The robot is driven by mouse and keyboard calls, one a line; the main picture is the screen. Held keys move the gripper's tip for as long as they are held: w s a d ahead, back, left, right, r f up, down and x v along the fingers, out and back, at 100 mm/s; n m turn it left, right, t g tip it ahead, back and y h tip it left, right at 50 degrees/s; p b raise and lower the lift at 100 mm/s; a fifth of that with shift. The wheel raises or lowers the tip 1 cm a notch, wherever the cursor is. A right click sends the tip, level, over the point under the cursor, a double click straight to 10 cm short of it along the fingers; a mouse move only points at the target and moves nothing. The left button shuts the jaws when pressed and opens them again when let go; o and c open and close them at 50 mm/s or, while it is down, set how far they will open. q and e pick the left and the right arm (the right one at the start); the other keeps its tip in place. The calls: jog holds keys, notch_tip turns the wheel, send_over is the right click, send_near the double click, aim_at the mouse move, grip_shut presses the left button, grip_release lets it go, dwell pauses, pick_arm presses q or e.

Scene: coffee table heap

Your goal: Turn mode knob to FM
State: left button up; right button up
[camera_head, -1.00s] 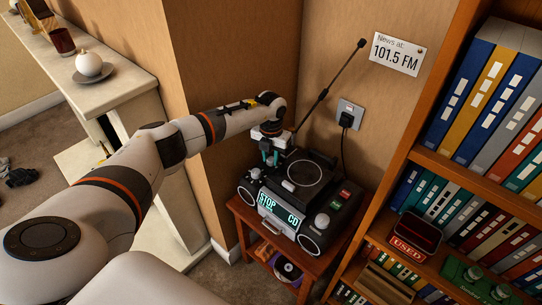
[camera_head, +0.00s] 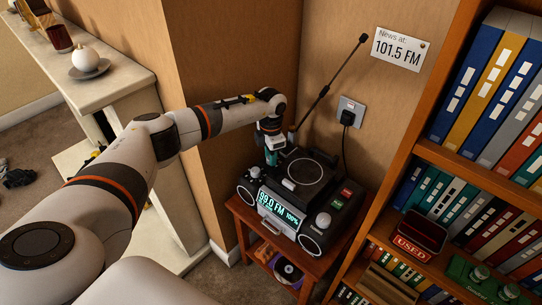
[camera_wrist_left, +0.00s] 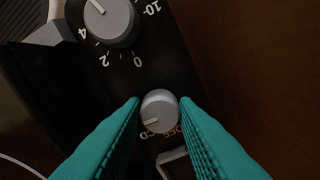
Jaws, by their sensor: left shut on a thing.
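The radio (camera_head: 285,205) stands on a small wooden side table in the corner. Its lit display (camera_head: 278,207) reads 99.0 FM and 100%. My left gripper (camera_head: 271,158) is down at the radio's back left. In the wrist view, its teal fingers (camera_wrist_left: 160,101) are shut on the sides of the small grey mode knob (camera_wrist_left: 160,110). The knob's white mark points to the lower left in that view. CD and OFF lettering shows beside the knob, partly covered by the right finger; no FM label is readable. My right gripper is not in view.
A larger numbered knob (camera_wrist_left: 108,20) sits close by on the same panel. The antenna (camera_head: 326,88) rises behind the radio. A sign (camera_head: 398,50) on the wall reads 101.5 FM. A bookshelf (camera_head: 440,163) with binders stands close on the right.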

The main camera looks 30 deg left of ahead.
pick_arm(q)
jog(key=shift+m, duration=0.7)
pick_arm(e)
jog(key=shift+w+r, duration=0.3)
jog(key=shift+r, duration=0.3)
pick_arm(q)
jog(key=o, duration=1)
jog(key=shift+r, duration=0.3)
notch_tip(320, 180, up, 12)
jog(key=shift+f+p, duration=0.25)
jog(key=shift+p, duration=0.3)
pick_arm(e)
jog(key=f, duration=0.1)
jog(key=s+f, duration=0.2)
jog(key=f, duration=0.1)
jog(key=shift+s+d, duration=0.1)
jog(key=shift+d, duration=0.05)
